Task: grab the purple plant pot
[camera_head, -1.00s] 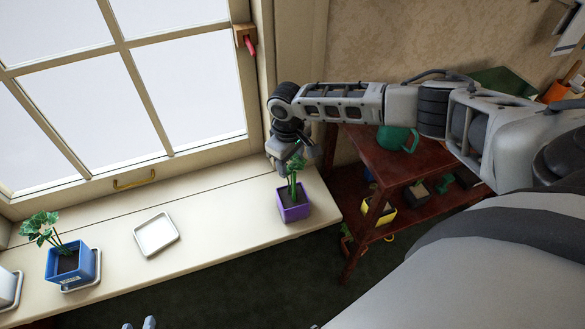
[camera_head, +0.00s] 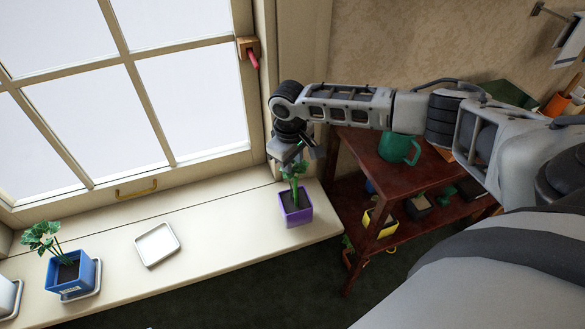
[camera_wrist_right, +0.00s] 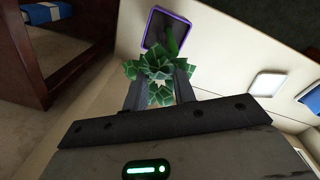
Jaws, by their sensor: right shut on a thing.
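The purple plant pot (camera_head: 296,213) stands upright near the right end of the windowsill, with dark soil and a green leafy plant (camera_head: 297,172) in it. In the right wrist view my right gripper (camera_wrist_right: 158,80) is shut on the leafy plant of the pot, with green leaves between and around the fingers. The pot's purple rim (camera_wrist_right: 168,33) shows beyond the fingertips, apart from them. The exact grip point is hidden by leaves. My left gripper is not in view.
An empty white saucer (camera_head: 142,250) lies on the sill (camera_head: 208,241) to the left, then a blue pot (camera_head: 58,274) with a plant. The window is behind.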

